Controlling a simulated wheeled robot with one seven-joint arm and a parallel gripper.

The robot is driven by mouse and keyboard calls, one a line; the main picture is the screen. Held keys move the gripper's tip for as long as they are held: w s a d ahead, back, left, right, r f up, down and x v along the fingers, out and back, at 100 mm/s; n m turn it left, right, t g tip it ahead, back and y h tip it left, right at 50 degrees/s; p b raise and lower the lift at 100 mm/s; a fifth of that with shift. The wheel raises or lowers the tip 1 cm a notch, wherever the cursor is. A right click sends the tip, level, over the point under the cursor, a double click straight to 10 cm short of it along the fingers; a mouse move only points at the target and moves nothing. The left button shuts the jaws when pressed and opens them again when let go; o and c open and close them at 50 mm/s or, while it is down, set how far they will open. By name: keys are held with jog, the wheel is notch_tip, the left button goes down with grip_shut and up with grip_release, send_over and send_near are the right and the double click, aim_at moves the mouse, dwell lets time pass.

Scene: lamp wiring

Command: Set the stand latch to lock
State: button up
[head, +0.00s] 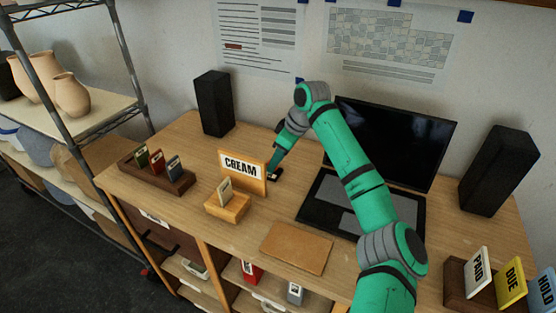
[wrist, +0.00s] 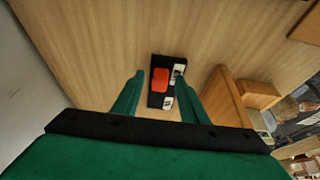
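The stand latch is a small black plate with a red piece (wrist: 160,80) and two white labels on its right side, too small to read. In the head view the black plate (head: 277,174) shows only partly, behind the CREAM sign (head: 241,166). My gripper (wrist: 158,74) is open, with one finger on each side of the plate in the wrist view. It points down at the latch and seems to hold nothing. I cannot tell whether the fingers touch the latch. In the head view my gripper (head: 271,167) is just behind the sign's right edge.
A laptop (head: 395,140) stands right of the latch, with dark speakers (head: 214,103) on both sides of the desk. A card rack (head: 157,177) is at left, a brown pad (head: 297,248) in front. The wooden sign stand (wrist: 230,100) is close to my right finger.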

jog(key=shift+a+r, duration=0.1)
jog(key=shift+a, duration=0.05)
jog(key=shift+r, duration=0.3)
jog(key=v, duration=1)
jog(key=shift+d, duration=0.25)
jog(key=shift+d+f, duration=0.1)
